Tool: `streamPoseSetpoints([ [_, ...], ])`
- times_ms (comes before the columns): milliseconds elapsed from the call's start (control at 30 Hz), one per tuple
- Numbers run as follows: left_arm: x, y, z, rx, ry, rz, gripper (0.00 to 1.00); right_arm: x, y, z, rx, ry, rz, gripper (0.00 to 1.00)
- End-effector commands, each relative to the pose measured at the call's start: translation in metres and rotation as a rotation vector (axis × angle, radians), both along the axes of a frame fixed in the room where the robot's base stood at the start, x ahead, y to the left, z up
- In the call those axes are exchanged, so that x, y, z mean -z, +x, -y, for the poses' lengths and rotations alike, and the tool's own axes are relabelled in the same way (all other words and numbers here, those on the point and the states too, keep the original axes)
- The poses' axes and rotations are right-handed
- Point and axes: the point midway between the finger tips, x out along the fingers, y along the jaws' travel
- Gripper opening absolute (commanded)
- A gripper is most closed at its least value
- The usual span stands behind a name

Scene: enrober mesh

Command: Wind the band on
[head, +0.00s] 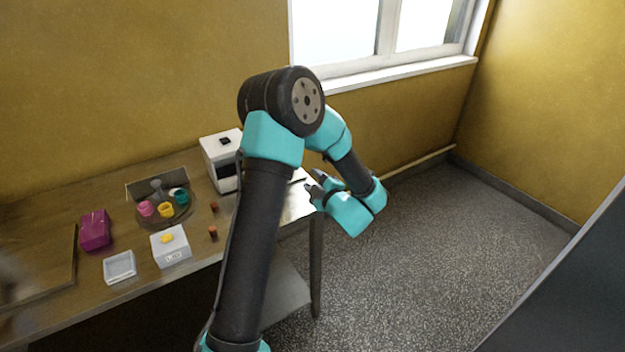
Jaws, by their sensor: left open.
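A white box-shaped machine (212,150) with a dark front opening stands at the back right of the table. A pale, bright flat surface (296,207) lies to its right at the table end; I cannot tell whether it is the band. My left gripper (313,186) is open at the right end of the table, beside this pale surface, its fingers pointing left toward the machine. My left arm crosses in front and hides part of the machine and table. No band can be made out clearly. My right gripper is not in view.
A round tray (184,213) holds pink, yellow and teal cups. A magenta block (95,231), a clear square dish (119,267), a white box with a yellow top piece (171,247) and two small brown pieces (213,232) sit on the wooden table (60,308). Floor is clear at right.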

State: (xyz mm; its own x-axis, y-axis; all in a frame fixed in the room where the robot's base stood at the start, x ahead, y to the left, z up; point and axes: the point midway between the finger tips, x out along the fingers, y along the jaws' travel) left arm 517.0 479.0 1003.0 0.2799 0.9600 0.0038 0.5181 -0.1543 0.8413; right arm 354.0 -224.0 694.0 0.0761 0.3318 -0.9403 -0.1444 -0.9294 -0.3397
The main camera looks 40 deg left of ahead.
Motion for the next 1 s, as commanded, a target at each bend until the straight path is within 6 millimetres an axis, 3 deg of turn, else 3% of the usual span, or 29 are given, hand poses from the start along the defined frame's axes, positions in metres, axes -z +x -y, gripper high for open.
streamPoseSetpoints([
  [167, 0.0000, 0.0001, -0.0002, 0.000, -0.004, 0.014, 0.42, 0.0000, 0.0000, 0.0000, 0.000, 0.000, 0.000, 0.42],
  [367, -0.0003, 0.0002, -0.0002, 0.000, -0.050, 0.169, 0.42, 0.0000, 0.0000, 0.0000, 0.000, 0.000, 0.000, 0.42],
  [1000, -0.0012, 0.0007, -0.0001, 0.000, -0.345, 1.186, 0.42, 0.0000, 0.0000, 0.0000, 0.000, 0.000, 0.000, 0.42],
])
